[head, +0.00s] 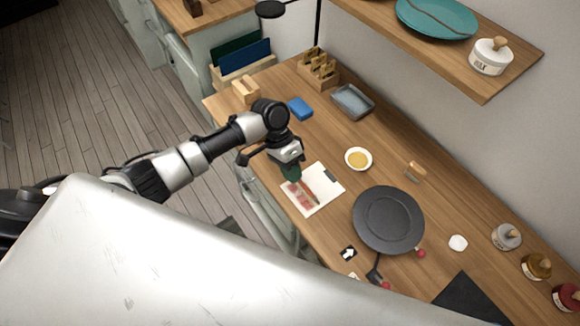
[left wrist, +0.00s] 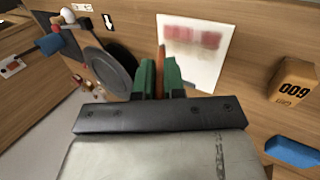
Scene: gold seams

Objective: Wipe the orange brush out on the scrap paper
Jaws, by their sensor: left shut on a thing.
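The scrap paper (head: 331,186) is a white sheet on the wooden counter, with red and pink smears on it. In the left wrist view the paper (left wrist: 207,68) lies beyond my fingertips, its smears at the far part. My left gripper (head: 292,174), with green fingers, is over the paper's left side. In the left wrist view the left gripper (left wrist: 160,80) is shut on the orange brush (left wrist: 162,60), whose thin orange length shows between the fingers and points at the paper. Whether its tip touches the paper I cannot tell. My right gripper is out of view.
A round black turntable (head: 388,219) with red knobs stands right of the paper. A white bowl of amber liquid (head: 358,158), a blue block (head: 300,108), a grey tray (head: 352,101) and a wooden block (left wrist: 295,82) are nearby. Jars (head: 507,237) line the right. A shelf (head: 490,80) hangs above.

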